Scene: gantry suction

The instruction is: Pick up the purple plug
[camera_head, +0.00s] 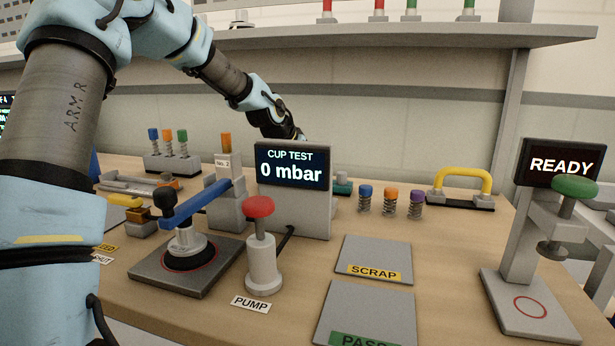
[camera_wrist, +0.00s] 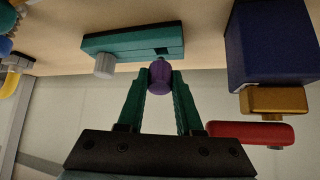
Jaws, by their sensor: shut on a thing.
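The purple plug (camera_wrist: 160,80) is between the green fingertips of my gripper (camera_wrist: 160,86) in the wrist view. My gripper is shut on it, with one finger on each side. The plug's far end is close to the edge of a teal block (camera_wrist: 115,46), which has a grey knob and a dark square opening. I cannot tell whether plug and block touch. In the head view my gripper and the plug are hidden behind the cup test display (camera_head: 292,170). Part of a teal block (camera_head: 342,184) shows just right of that display.
A dark blue box (camera_wrist: 270,45) with a brass piece and a red bar (camera_wrist: 250,133) stands right of my gripper in the wrist view. In the head view, spring-mounted cups (camera_head: 390,200) and a yellow handle (camera_head: 462,175) are right of the display. A shelf (camera_head: 400,38) runs overhead.

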